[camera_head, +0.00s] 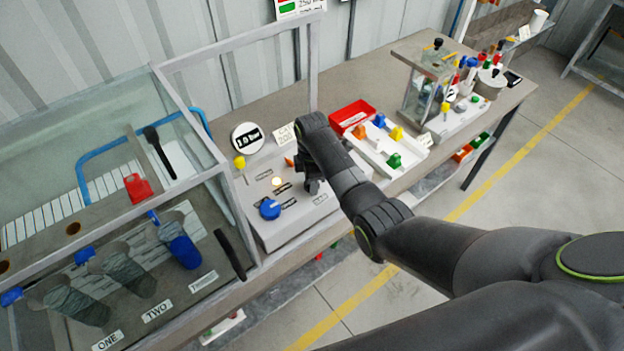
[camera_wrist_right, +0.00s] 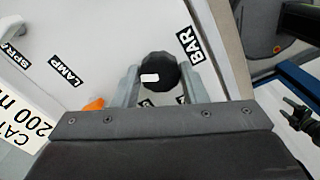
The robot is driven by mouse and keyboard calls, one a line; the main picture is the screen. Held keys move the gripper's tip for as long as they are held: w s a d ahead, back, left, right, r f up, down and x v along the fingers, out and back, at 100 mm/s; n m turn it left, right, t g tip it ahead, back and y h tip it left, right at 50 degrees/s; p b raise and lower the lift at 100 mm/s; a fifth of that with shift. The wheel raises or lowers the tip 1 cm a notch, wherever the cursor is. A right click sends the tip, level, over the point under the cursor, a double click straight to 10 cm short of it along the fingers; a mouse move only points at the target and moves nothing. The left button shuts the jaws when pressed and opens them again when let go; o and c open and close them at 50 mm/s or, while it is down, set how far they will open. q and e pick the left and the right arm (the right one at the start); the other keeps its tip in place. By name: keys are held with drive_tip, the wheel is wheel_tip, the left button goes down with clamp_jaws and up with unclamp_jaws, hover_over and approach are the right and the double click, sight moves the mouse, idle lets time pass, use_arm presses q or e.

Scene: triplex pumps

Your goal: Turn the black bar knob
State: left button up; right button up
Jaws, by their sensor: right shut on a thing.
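The black bar knob (camera_wrist_right: 158,74) is on the light grey control panel (camera_head: 268,228), beside the label BAR (camera_wrist_right: 189,44). It looks round and dark with a white mark. My right gripper (camera_wrist_right: 158,80) is shut on the knob, with one finger on each side of it in the right wrist view. In the head view my right gripper (camera_head: 312,183) is over the right part of the panel, and the wrist hides the knob. My left gripper does not show in either view.
On the panel are a blue knob (camera_head: 270,209), a lit lamp (camera_head: 277,181) and a yellow knob (camera_head: 239,162). A round gauge (camera_head: 247,138) stands behind. A red tray (camera_head: 352,116) lies to the right. A glass-walled case (camera_head: 120,170) stands to the left.

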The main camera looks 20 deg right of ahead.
drive_tip(key=n, duration=0.4)
drive_tip(key=shift+n, duration=0.4)
idle(0.4)
drive_tip(key=o, duration=1)
drive_tip(key=shift+a, duration=0.1)
